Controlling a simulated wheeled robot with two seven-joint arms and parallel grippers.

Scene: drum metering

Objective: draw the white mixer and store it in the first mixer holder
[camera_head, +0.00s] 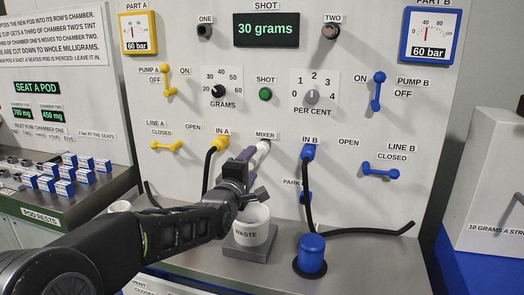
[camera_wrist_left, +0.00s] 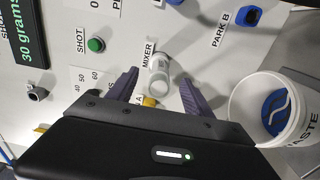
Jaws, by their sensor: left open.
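The white mixer (camera_head: 264,147) is a short pale cylinder sticking out of the panel under the MIXER label. In the left wrist view the mixer (camera_wrist_left: 159,74) looks whitish and translucent, with its round end facing the camera. My left gripper (camera_head: 252,162) is in front of the panel at the mixer. In the left wrist view its open purple fingers (camera_wrist_left: 158,84) stand on either side of the mixer, with gaps on both sides. I cannot make out a mixer holder in either view. My right gripper is not in view.
A white WASTE cup (camera_head: 251,232) stands on a grey block below my gripper; blue material shows inside it (camera_wrist_left: 275,108). A yellow connector (camera_head: 220,142) and blue connector (camera_head: 309,152) with black hoses flank the mixer.

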